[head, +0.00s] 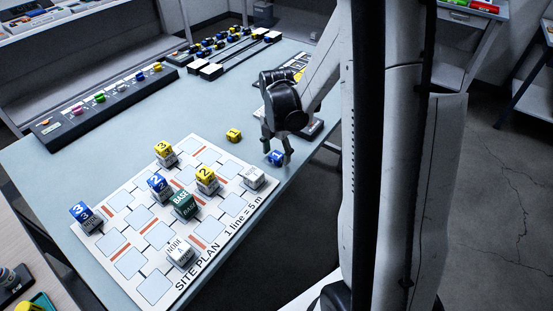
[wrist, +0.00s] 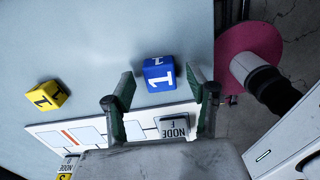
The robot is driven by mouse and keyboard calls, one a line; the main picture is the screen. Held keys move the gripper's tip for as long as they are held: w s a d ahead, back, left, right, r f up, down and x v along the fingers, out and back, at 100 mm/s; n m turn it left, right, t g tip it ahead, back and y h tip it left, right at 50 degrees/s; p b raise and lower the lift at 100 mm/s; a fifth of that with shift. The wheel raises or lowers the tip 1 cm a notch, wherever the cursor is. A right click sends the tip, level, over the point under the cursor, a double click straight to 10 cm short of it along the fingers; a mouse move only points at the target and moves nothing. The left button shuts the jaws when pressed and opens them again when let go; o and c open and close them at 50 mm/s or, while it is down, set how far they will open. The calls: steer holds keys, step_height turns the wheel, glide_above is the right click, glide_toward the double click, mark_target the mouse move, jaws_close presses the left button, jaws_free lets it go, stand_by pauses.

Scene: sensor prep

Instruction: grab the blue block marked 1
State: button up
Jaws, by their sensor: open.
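The blue block marked 1 (wrist: 160,74) lies on the light blue table, between and just beyond the two open fingers of my gripper (wrist: 166,90) in the wrist view. The white 1 on it is readable there. In the head view the blue block (head: 276,158) sits near the table's right edge, directly under my gripper (head: 276,151), partly hidden by the fingers. My gripper points down and holds nothing. I cannot tell whether a finger touches the block.
A yellow block marked 1 (head: 233,135) lies to the left. The site plan board (head: 155,288) holds several blocks, including the white Node F block (wrist: 175,127) close to my fingers. A black strip with coloured pieces (head: 60,130) stands at the back left.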

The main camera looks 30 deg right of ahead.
steer(key=shift+f, duration=0.6)
steer(key=shift+c, duration=0.6)
steer(key=c, duration=0.9)
steer(key=shift+r, duration=0.1)
steer(key=shift+c, duration=0.2)
